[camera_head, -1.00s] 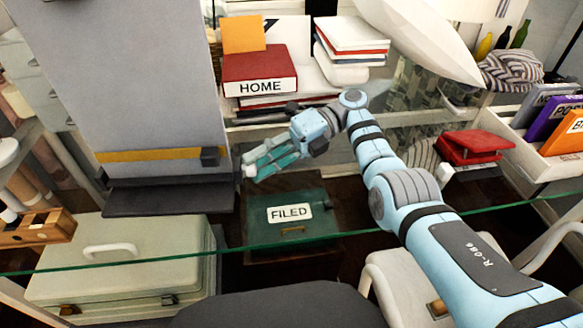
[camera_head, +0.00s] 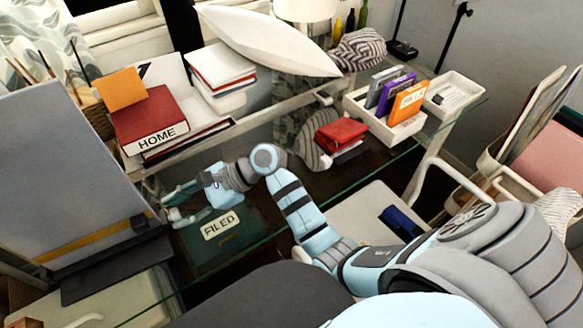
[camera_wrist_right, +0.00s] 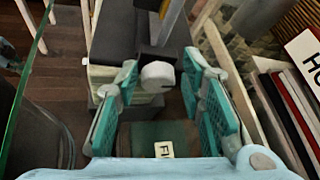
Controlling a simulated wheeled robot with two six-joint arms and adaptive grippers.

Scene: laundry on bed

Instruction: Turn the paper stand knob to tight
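The paper stand (camera_head: 60,170) is a large grey board with a yellow strip and a dark ledge, at the left of the head view. Its small dark clamp block (camera_head: 139,223) sits at the right end of the yellow strip. In the right wrist view a pale round knob (camera_wrist_right: 158,75) shows on a dark block, ahead and between the fingertips. My right gripper (camera_head: 168,206) is open just right of the block; its teal fingers (camera_wrist_right: 160,88) stand apart either side of the knob, with no clear contact. Knob markings cannot be read. My left gripper is not in view.
A green box labelled FILED (camera_head: 222,245) lies below the gripper under the glass edge. A red HOME book (camera_head: 152,122) and papers are behind it. A red wallet (camera_head: 341,133) and a white book tray (camera_head: 382,122) stand to the right.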

